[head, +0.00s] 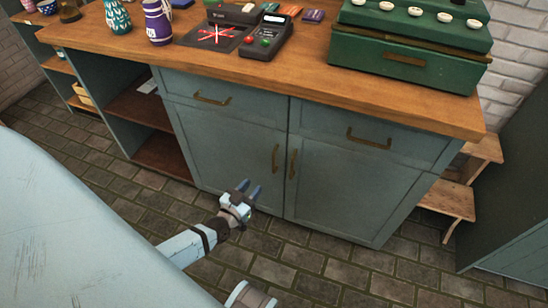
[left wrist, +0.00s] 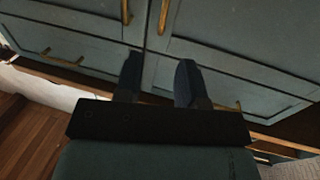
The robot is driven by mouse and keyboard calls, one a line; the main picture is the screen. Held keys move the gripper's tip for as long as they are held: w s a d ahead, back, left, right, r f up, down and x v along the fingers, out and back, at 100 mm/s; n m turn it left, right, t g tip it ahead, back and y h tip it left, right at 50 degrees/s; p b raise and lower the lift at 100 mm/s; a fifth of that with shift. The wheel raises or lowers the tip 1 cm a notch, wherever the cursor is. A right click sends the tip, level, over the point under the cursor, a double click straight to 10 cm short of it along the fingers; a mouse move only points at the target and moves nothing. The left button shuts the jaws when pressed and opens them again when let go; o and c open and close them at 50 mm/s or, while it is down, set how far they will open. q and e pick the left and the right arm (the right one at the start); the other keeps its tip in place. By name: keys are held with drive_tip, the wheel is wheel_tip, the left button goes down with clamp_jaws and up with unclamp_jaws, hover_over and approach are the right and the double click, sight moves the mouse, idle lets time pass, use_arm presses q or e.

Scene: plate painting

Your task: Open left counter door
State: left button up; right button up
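The left counter door (head: 222,150) is a grey-green panel below a drawer, and it is closed. Its upright brass handle (head: 275,158) is near the door's right edge. My left gripper (head: 250,190) is in front of the lower part of this door, below and left of the handle, and apart from it. Its two fingers are spread with nothing between them; they also show in the left wrist view (left wrist: 158,80). Two brass door handles show at the top of that view, beyond the fingertips. My right gripper is not in view.
The right counter door (head: 345,190) is closed, with its handle (head: 293,163) close beside the left one. Both drawers above are shut. The wooden countertop (head: 300,80) carries a card terminal (head: 266,38) and a green case (head: 405,60). The brick floor in front is clear.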

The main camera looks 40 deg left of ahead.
use_arm(q)
drive_tip(key=b, duration=0.3)
hover_over(274, 171)
drive_tip(key=shift+w+a+f, duration=0.2)
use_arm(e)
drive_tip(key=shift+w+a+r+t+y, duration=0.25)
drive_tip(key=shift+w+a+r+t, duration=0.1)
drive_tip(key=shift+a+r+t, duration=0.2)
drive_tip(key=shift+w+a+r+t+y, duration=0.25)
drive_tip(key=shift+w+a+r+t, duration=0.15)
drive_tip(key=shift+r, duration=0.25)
use_arm(q)
clamp_jaws()
